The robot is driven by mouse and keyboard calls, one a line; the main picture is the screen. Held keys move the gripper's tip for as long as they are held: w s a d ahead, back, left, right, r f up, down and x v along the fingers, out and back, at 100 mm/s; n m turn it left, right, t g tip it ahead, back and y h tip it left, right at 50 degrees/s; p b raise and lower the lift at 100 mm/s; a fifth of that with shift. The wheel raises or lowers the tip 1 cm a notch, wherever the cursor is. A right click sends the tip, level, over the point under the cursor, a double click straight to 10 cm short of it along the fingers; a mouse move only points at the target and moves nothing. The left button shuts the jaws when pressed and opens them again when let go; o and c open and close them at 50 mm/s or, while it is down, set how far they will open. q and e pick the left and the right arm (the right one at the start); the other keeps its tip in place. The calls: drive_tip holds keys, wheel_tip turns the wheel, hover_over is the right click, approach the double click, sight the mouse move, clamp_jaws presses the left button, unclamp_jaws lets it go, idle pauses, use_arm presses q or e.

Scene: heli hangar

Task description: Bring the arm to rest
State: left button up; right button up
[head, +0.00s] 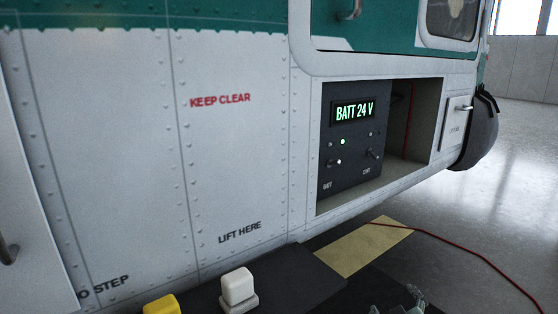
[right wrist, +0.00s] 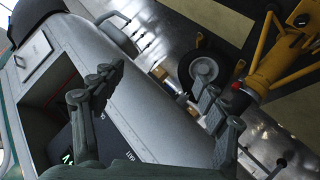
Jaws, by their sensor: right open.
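My right gripper (head: 400,304) shows at the bottom edge of the head view, right of centre, with only its upper part in frame. In the right wrist view its two fingers (right wrist: 158,88) stand wide apart with nothing between them. It is apart from the helicopter's white side (head: 240,150). The open bay in that side holds a dark panel (head: 349,180) with a lit display reading "BATT 24 V". A green light and a white light glow below the display. The panel shows partly in the right wrist view (right wrist: 72,143), behind a finger. My left gripper is out of view.
A white block (head: 238,288) and a yellow block (head: 161,305) stand at the bottom of the head view. A red cable (head: 465,252) crosses the floor at right. The right wrist view shows a wheel (right wrist: 203,69) and a yellow frame (right wrist: 270,68). Open floor lies at right.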

drive_tip(key=s+f+m+g, duration=0.2)
drive_tip(key=s+f+g, duration=0.3)
drive_tip(key=s+f, duration=0.6)
drive_tip(key=s+f+m+g+y, duration=0.1)
drive_tip(key=s+f+g, duration=0.4)
drive_tip(key=s+f, duration=0.7)
drive_tip(key=s, duration=0.5)
drive_tip(key=shift+s+f+m, duration=0.15)
drive_tip(key=shift+s+m, duration=0.1)
drive_tip(key=shift+m, duration=0.15)
